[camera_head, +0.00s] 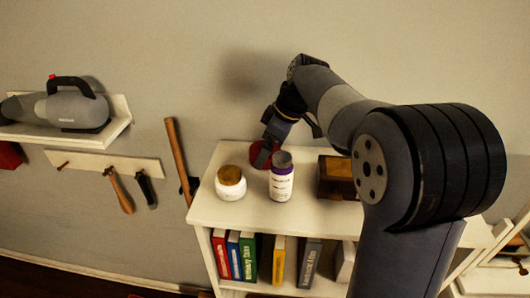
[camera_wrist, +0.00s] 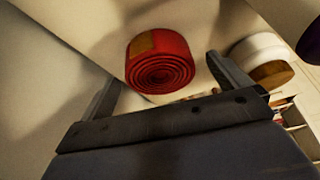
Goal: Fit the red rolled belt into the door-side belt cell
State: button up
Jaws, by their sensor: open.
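The red rolled belt (camera_head: 256,151) sits at the back of the white shelf unit's top, partly hidden by my gripper. In the wrist view the belt (camera_wrist: 160,64) shows its spiral end and a tan patch on its side. My gripper (camera_head: 268,151) is over the back of the shelf top. In the wrist view my gripper (camera_wrist: 168,88) is open, with one finger to each side of the belt's lower end; I cannot tell whether either touches it. I cannot make out a door-side belt cell in either view.
A white jar with a brown lid (camera_head: 231,184) and a white-and-purple bottle (camera_head: 281,180) stand close in front of the belt. A brown wooden box (camera_head: 336,178) is to the right. Books (camera_head: 248,256) fill the shelf below. A vacuum (camera_head: 75,106) rests on a wall shelf at left.

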jog(key=shift+c, duration=0.5)
jog(key=c, duration=1.2)
